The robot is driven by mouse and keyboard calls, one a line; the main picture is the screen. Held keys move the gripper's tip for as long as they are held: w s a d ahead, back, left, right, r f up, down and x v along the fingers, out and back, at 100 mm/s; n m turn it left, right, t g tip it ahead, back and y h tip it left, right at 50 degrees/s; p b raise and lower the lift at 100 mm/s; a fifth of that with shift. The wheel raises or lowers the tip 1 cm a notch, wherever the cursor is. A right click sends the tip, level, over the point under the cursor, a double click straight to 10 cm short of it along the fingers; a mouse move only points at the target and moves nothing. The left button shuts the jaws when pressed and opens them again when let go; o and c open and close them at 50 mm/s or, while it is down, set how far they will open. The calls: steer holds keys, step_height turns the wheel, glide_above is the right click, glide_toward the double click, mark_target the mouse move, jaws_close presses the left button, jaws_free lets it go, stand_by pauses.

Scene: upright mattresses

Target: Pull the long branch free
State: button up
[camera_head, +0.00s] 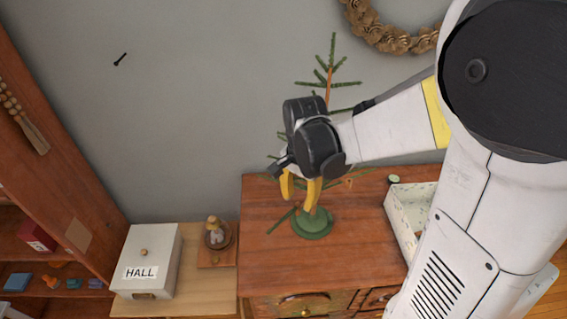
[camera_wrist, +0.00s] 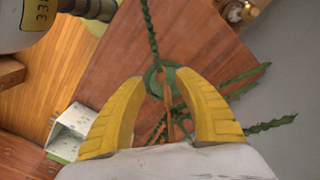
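A small artificial tree (camera_head: 330,80) with thin green branches and a brown trunk stands upright in a round green base (camera_head: 313,226) on a dresser. My gripper (camera_head: 301,195) is in front of its lower trunk and hides the middle of the tree. In the wrist view, my gripper (camera_wrist: 160,82) has its two yellow fingers apart, with the trunk (camera_wrist: 169,97) and base showing between them. A long green branch (camera_wrist: 149,30) reaches from near the base to the top edge; it seems to be the low left branch (camera_head: 282,222) in the head view. I cannot tell whether the fingers touch anything.
The dresser top (camera_head: 270,258) is clear in front of the tree. An open patterned box (camera_head: 400,222) stands at its right. The wall is close behind; a wreath (camera_head: 385,30) hangs there.

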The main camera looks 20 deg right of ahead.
mark_target(298, 203)
step_height(298, 203, down, 4)
steer(key=shift+w+f, duration=0.1)
jaws_close()
jaws_free()
steer(key=shift+r, duration=0.2)
